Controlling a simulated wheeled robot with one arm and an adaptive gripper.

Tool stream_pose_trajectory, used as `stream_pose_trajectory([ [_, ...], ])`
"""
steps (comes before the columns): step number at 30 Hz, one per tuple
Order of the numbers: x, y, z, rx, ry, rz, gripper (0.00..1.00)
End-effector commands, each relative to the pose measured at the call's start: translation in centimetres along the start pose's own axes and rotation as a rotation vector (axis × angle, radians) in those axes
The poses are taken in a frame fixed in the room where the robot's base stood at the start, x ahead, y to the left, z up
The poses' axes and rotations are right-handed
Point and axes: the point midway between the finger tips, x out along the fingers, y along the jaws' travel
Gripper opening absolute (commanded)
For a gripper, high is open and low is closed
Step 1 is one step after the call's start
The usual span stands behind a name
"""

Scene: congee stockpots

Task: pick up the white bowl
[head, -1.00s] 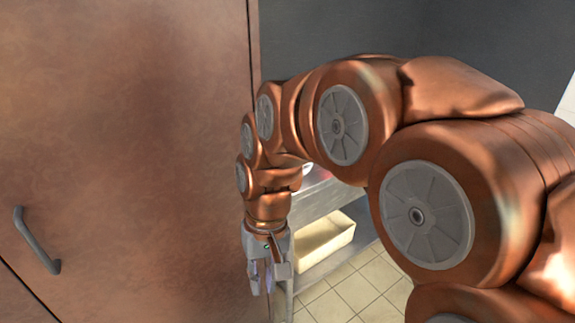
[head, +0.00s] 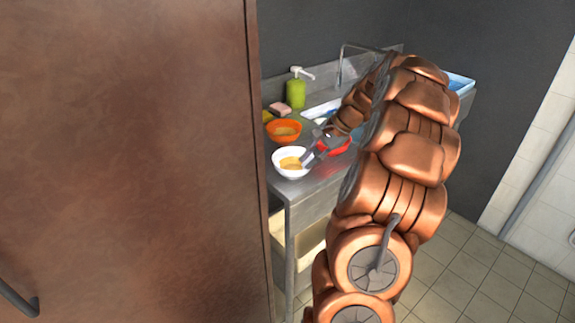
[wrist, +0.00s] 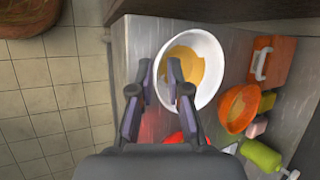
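The white bowl (head: 292,173) stands upright near the front left corner of the steel counter, with yellow-orange food in it. It also shows in the wrist view (wrist: 211,62). My gripper (wrist: 160,76) is open at the bowl's near side. In the wrist view its left finger appears outside the rim and its right finger over the inside, with the rim between them. Whether the fingers touch the bowl is unclear. In the head view my gripper (head: 308,160) comes down to the bowl's right edge.
An orange bowl (head: 284,139) stands just behind the white bowl. A red item (head: 333,148) lies beside my gripper. A green soap bottle (head: 296,95) stands farther back. A large brown panel (head: 130,150) fills the left of the head view. Tiled floor lies open at right.

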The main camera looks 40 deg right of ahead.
Motion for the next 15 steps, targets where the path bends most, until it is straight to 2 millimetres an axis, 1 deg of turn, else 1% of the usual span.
stream_pose_trajectory([
  [1,-0.3,0.5,-1.5,0.032,0.009,-0.015,0.16],
  [3,-0.6,1.0,-2.7,0.061,0.015,-0.029,0.16],
  [5,-0.8,1.2,-3.3,0.077,0.018,-0.036,0.16],
  [8,-0.5,1.3,-3.7,0.087,0.021,-0.043,0.16],
  [15,1.5,1.2,-3.8,0.086,0.023,-0.042,0.16],
])
